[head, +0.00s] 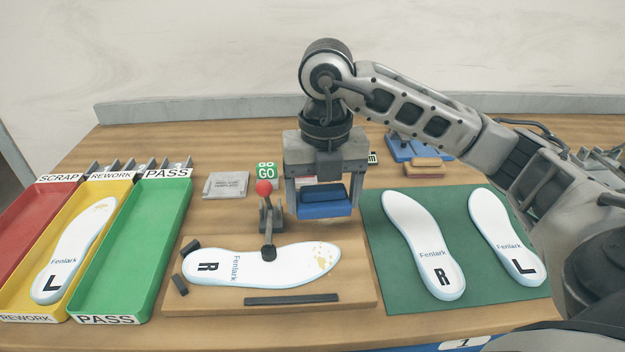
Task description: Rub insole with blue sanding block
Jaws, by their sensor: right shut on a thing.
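My right gripper (325,190) is shut on the blue sanding block (325,209) and holds it in the air above the back part of the wooden fixture board. A white insole (285,264) marked R and Fenlark lies flat on the board. Its toe end points right and bears several yellowish spots (323,257). The red-knobbed clamp (267,215) stands behind the insole, and its dark foot sits over the insole's upper edge. The block appears apart from the insole. My left gripper is not in view.
Red, yellow (18,292) and green (150,235) trays stand at left; the yellow one holds an L insole (72,250). A green mat (390,285) at right carries two insoles. A GO sign (265,172), a grey plate (226,186) and other blocks (410,150) lie behind.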

